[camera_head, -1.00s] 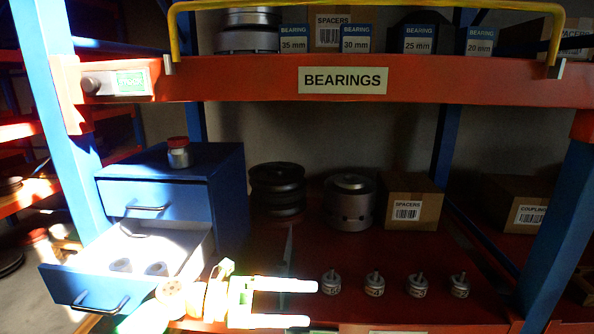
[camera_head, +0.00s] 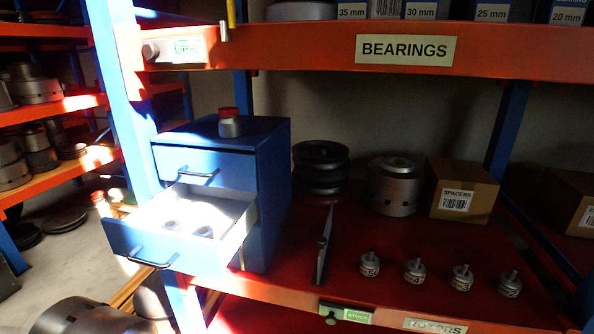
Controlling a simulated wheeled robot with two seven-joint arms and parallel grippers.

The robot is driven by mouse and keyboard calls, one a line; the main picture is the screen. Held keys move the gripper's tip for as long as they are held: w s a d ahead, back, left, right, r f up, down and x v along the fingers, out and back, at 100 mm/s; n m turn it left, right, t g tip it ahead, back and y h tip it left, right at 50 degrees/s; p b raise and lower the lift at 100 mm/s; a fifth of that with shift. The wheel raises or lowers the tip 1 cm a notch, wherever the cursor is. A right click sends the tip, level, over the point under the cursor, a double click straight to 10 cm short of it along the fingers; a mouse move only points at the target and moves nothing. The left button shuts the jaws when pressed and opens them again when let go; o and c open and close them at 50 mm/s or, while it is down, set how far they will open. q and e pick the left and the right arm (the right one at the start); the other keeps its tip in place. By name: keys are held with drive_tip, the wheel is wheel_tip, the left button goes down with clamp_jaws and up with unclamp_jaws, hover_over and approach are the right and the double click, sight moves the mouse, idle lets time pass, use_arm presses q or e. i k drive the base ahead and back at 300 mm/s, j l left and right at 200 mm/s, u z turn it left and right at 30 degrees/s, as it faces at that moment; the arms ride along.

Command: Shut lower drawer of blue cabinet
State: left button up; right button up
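The blue cabinet (camera_head: 272,185) stands at the left end of the red shelf. Its lower drawer (camera_head: 140,247) is pulled well out toward the lower left, past the shelf's front edge. Two small grey parts (camera_head: 186,228) lie in its brightly lit inside. A dark bar handle (camera_head: 152,262) is on its front. The upper drawer (camera_head: 200,167) is shut. Neither gripper shows in the head view now.
A red-capped jar (camera_head: 229,123) stands on the cabinet. A thin dark upright plate (camera_head: 325,245) is right of it. Several small rotors (camera_head: 414,271) stand along the shelf front. A blue post (camera_head: 126,105) rises beside the cabinet. Dark round parts (camera_head: 85,318) are at the lower left.

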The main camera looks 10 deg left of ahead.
sight(139, 238)
drive_tip(key=u, duration=1.25)
